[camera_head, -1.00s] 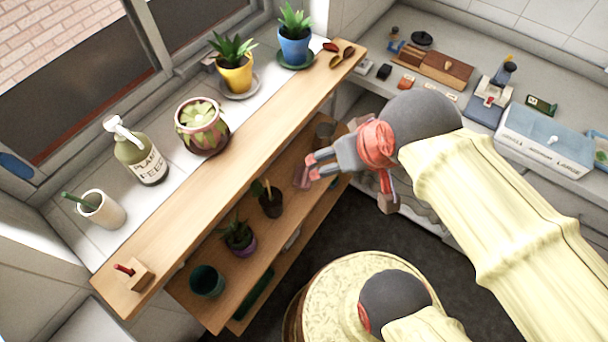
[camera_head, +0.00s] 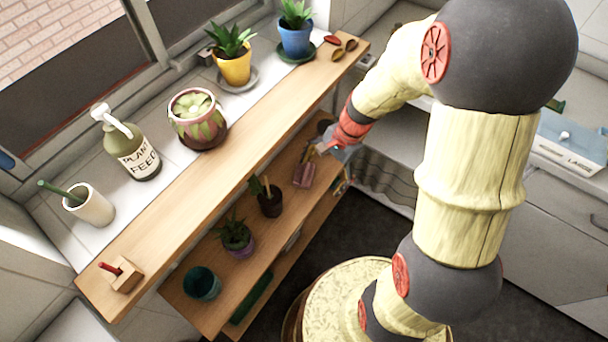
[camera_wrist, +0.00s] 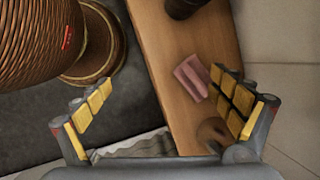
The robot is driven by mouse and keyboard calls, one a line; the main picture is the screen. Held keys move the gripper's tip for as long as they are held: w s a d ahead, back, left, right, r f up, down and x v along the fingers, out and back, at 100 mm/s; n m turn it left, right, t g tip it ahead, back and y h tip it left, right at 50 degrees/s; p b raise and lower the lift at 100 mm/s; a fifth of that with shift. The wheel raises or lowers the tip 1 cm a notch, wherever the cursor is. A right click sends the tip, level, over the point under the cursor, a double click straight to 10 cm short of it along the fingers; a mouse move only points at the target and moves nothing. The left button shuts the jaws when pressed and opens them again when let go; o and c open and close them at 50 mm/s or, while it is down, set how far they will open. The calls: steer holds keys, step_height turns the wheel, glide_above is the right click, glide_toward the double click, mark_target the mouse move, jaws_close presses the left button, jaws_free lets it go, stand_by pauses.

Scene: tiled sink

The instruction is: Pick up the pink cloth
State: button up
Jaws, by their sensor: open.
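The pink cloth (camera_head: 304,175) is a small folded piece lying on the wooden shelf (camera_head: 222,266) below the long upper shelf. It also shows in the wrist view (camera_wrist: 190,77), right of centre, close to the right finger. My gripper (camera_head: 323,150) is at the far right end of this lower shelf, just above and behind the cloth. My gripper's fingers are small and partly blurred into the background in the head view.
A dark plant pot (camera_head: 270,204) stands left of the cloth, then a purple pot (camera_head: 240,246) and a teal pot (camera_head: 202,283). A brown round pot (camera_wrist: 211,134) is near the right finger. The upper shelf (camera_head: 190,206) overhangs behind. Dark floor lies in front.

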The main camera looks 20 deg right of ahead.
mark_target(305, 169)
steer(key=shift+w+d+f+m+t+b, duration=0.1)
steer(key=shift+w+f+m+t+b, duration=0.2)
steer(key=shift+w+f+m, duration=1)
steer(key=shift+w+a+f+m+t+b, duration=0.1)
steer(key=shift+w+f+m+t+b, duration=0.4)
steer(key=shift+w+m, duration=1.45)
steer(key=shift+w+d+f+m+t, duration=0.1)
steer(key=shift+w+f+m+t, duration=0.1)
steer(key=shift+w+f+m, duration=1.45)
steer(key=a+f+b, duration=0.2)
steer(key=shift+s+a+f+m+b, duration=0.1)
steer(key=shift+s+f+m+b, duration=0.2)
steer(key=shift+m+b, duration=0.1)
steer(key=shift+w+a+f, duration=0.15)
steer(key=shift+w+f, duration=0.05)
steer(key=shift+f, duration=0.2)
steer(key=shift+r, duration=0.1)
steer(key=c, duration=0.4)
steer(key=c, duration=0.5)
